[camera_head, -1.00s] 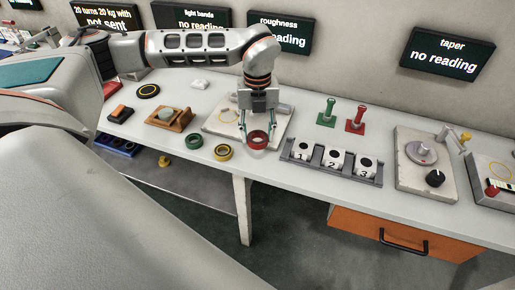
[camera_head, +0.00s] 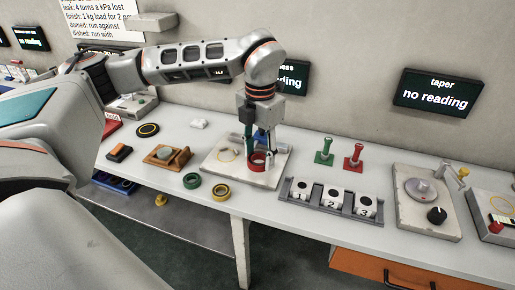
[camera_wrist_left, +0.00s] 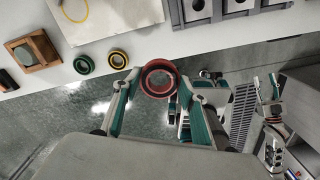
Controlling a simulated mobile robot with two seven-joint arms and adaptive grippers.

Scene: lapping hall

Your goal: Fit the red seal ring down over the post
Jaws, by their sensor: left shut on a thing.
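My left gripper (camera_head: 258,156) is shut on the red seal ring (camera_head: 257,167), with its fingers pointing down. In the head view the ring appears in front of the pale plate (camera_head: 222,170); I cannot tell the gap below it. The left wrist view shows the ring (camera_wrist_left: 146,82) between the fingertips, its opening facing the camera. Two upright posts, one green (camera_head: 324,152) and one red (camera_head: 354,157), stand apart to the right of the ring. I cannot tell which post is meant. My right gripper (camera_wrist_left: 266,82) shows small in the wrist view, apparently open and empty.
A grey rack (camera_head: 330,205) with blocks numbered 1 to 3 stands at the right. The taper fixture (camera_head: 411,215) is farther right.

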